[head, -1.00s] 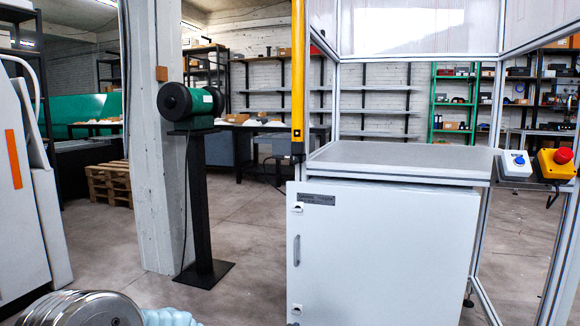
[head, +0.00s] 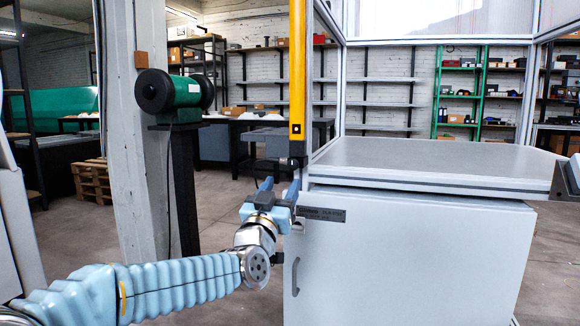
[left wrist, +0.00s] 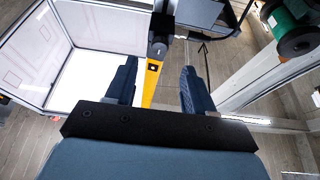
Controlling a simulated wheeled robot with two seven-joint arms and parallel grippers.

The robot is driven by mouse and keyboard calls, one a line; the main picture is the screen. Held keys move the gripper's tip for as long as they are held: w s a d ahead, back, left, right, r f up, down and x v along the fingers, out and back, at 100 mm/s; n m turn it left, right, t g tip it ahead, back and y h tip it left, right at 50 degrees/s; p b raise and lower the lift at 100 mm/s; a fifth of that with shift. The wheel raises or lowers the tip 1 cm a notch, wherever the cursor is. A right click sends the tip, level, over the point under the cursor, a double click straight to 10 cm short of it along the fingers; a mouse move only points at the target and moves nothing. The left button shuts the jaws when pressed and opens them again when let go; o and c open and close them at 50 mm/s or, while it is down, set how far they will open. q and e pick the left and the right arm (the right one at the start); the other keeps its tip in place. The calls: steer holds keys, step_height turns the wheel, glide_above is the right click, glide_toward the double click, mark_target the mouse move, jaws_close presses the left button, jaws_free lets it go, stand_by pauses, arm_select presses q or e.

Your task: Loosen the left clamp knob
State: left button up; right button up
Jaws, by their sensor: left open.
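The yellow light curtain post (head: 298,75) stands at the left front corner of the machine frame, with a dark end piece (head: 297,150) at its foot. I cannot make out a separate clamp knob. My left gripper (head: 280,186) is open and empty, just below and left of the post's foot. In the left wrist view its two blue fingers (left wrist: 158,68) stand apart, with the yellow post (left wrist: 150,82) showing in the gap between them and a dark piece (left wrist: 158,50) at its end. I see no contact. My right gripper is out of view.
The grey machine table (head: 430,160) and white cabinet (head: 420,260) stand right of the gripper. A green grinder on a black pedestal (head: 185,190) stands to the left, beside a concrete pillar (head: 135,200). Bare floor shows between pedestal and cabinet.

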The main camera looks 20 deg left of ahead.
mark_target(292, 166)
arm_select(q)
steer(key=p+x, duration=0.1)
steer(key=x, duration=0.6)
steer(key=shift+r, duration=0.1)
steer(key=shift+c, duration=0.3)
jaws_close()
